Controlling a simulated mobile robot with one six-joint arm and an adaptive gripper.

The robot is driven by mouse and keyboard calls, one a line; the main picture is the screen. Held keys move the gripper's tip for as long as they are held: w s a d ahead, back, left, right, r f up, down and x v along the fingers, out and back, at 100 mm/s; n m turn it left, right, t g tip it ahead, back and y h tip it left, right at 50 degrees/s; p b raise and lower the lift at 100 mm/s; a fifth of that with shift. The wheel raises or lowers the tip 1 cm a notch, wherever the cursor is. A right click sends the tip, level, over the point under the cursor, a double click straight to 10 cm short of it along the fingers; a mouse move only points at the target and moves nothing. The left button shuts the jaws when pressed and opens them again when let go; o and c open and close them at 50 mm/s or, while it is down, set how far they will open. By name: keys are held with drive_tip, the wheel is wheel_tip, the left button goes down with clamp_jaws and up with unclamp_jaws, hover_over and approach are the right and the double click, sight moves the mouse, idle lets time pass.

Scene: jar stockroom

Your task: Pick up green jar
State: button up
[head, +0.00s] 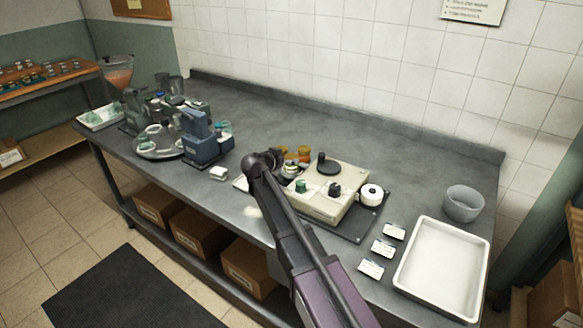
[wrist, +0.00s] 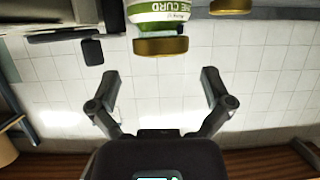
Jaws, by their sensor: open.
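The green jar (wrist: 161,14) shows in the wrist view at the top centre. It has a green and white label with "CURD" readable, and a gold lid (wrist: 160,46); it appears upside down in this picture and its far end is cut off. My gripper (wrist: 160,82) is open and empty, with its fingers spread either side of the jar's line and the jar beyond the fingertips, apart from them. In the head view my arm hides the gripper and I cannot pick out the green jar for sure among the small jars by the arm's end.
Amber jars (head: 304,152) stand just right of my arm's end, behind a beige machine (head: 325,202). Another gold lid (wrist: 231,6) is beside the green jar. A blue-grey device (head: 201,142) stands left. A white tray (head: 446,268) and grey bowl (head: 463,205) are right. The counter's back is clear.

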sight(291, 157)
drive_tip(key=x, duration=0.1)
drive_tip(key=b+x, duration=0.1)
drive_tip(key=x, duration=0.1)
drive_tip(key=shift+a+f, duration=0.1)
drive_tip(key=shift+f, duration=0.2)
drive_tip(key=shift+w+d+f, duration=0.15)
drive_tip(key=shift+w+d, duration=0.2)
drive_tip(key=shift+w, duration=0.15)
drive_tip(key=shift+c, duration=0.2)
drive_tip(key=c, duration=1.1)
